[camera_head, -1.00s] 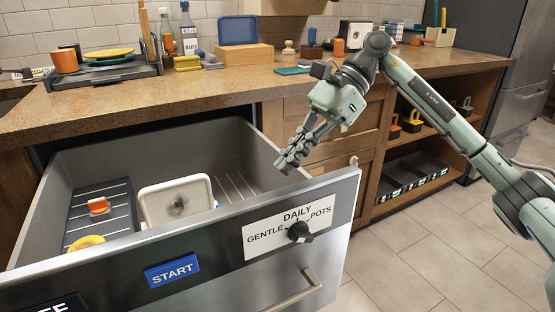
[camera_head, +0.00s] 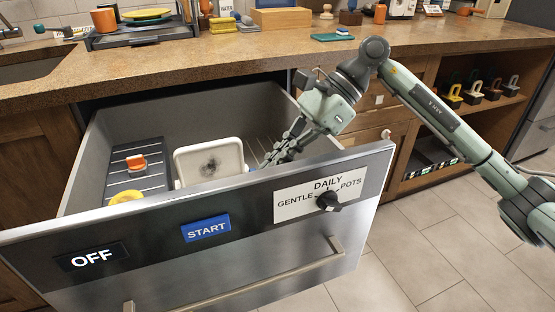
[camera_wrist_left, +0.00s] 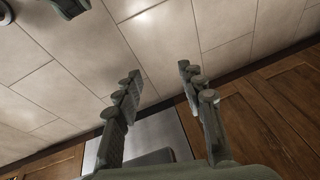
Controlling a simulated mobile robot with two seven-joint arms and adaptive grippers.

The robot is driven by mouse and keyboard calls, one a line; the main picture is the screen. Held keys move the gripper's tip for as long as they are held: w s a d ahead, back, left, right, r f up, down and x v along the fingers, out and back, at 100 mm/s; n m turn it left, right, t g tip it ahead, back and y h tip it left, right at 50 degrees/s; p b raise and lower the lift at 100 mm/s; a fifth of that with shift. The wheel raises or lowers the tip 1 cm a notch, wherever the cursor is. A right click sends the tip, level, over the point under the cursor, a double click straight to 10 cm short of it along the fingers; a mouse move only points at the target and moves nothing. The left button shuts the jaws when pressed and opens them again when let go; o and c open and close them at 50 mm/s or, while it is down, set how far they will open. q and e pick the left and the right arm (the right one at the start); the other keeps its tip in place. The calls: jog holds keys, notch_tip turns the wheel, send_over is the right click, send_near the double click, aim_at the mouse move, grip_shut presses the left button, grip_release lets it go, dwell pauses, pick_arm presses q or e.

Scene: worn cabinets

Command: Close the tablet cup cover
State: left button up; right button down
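A white square cover (camera_head: 211,161) with rounded edges and a dark grey patch stands raised and tilted inside the open dishwasher drawer (camera_head: 240,208). I take it as the tablet cup cover; the cup itself is hidden behind the drawer front. My right gripper (camera_head: 268,160) reaches down into the drawer just right of the cover, and I cannot tell whether it touches it. Its fingers overlap in this view, so their opening is unclear. My left gripper (camera_wrist_left: 159,70) is open and empty in the left wrist view, over floor tiles; it is outside the head view.
Left of the cover, a ridged dark panel (camera_head: 150,178) holds an orange knob (camera_head: 136,162) and a yellow round piece (camera_head: 126,197). The drawer front has a START label (camera_head: 206,228) and a black dial (camera_head: 328,201). A cluttered counter (camera_head: 230,52) runs behind.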

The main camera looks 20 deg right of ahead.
jog(key=a+b, duration=0.1)
jog(key=a, duration=0.7)
jog(key=shift+s+a, duration=0.1)
jog(key=shift+a, duration=0.1)
pick_arm(q)
jog(key=shift+a+v, duration=0.25)
jog(key=shift+v, duration=1)
pick_arm(e)
jog(key=shift+d, duration=0.15)
pick_arm(q)
jog(key=shift+w+r, duration=0.1)
pick_arm(e)
jog(key=shift+d, duration=0.1)
